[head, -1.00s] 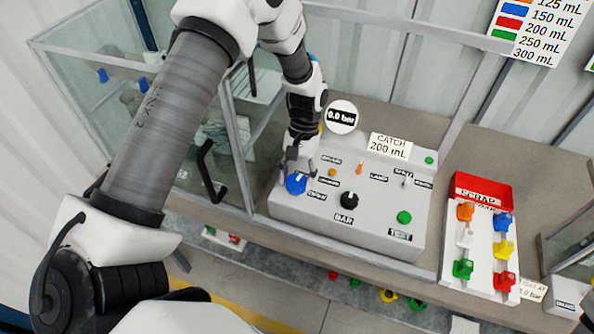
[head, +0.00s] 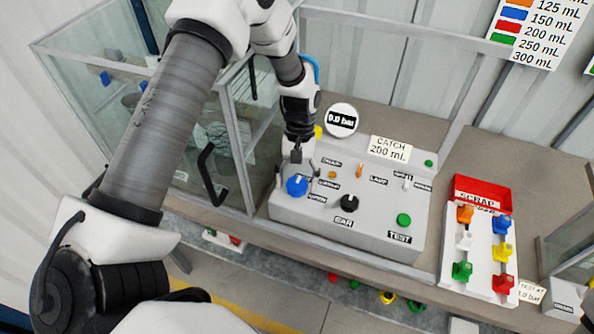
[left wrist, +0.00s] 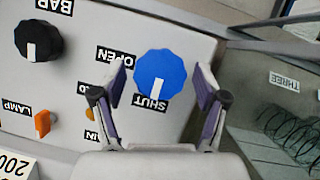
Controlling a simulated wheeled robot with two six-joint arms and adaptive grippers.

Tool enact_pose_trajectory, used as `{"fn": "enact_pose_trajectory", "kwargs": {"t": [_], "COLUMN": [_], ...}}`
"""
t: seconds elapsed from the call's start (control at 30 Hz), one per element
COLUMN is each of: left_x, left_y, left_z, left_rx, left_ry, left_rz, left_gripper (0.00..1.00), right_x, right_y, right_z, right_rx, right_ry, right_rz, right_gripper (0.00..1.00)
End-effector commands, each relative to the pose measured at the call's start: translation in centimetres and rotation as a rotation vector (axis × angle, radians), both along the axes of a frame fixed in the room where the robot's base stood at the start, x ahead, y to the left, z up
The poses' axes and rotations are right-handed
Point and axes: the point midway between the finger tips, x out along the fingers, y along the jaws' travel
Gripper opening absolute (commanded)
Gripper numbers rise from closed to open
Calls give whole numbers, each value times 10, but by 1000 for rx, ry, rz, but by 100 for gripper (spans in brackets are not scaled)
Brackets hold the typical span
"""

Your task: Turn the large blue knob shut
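The large blue knob (head: 297,186) sits at the left end of the grey panel's sloped face. In the left wrist view the blue knob (left wrist: 161,70) shows its white pointer aimed at the SHUT label (left wrist: 150,103). The OPEN label (left wrist: 116,65) is to its left there. My left gripper (head: 297,172) is just behind and over the knob. In the wrist view my left gripper (left wrist: 161,86) is open, with one finger on each side of the knob and a visible gap to it on both sides. My right gripper is not in view.
The grey panel (head: 375,239) also carries a black BAR knob (head: 348,203), an orange lamp switch (head: 359,171), a green TEST button (head: 404,220) and a round gauge reading 0.0 bar (head: 341,120). A glass cabinet frame (head: 232,150) stands close on the left. A red SCRAP tray (head: 483,188) is at right.

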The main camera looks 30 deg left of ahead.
Motion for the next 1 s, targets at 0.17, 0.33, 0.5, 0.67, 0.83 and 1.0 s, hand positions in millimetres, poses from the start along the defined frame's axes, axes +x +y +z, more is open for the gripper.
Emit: {"fn": "enact_pose_trajectory", "kwargs": {"t": [0.17,0.33,0.5,0.67,0.83,1.0], "left_x": [0,1,11,26,38,41], "left_y": [0,1,5,13,19,21], "left_z": [0,3,28,67,99,111], "left_rx": [0,0,0,-1,0,0], "left_ry": [0,-1,-4,-6,-3,0], "left_rz": [-1,-2,-1,-1,-1,-1], "left_gripper": [80,80,80,80,80,80], "right_x": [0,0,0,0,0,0], "right_y": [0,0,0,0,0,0], "right_z": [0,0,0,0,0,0], "right_rx": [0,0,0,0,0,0], "right_ry": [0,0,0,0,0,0], "right_rz": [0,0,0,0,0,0], "right_gripper": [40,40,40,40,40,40]}}
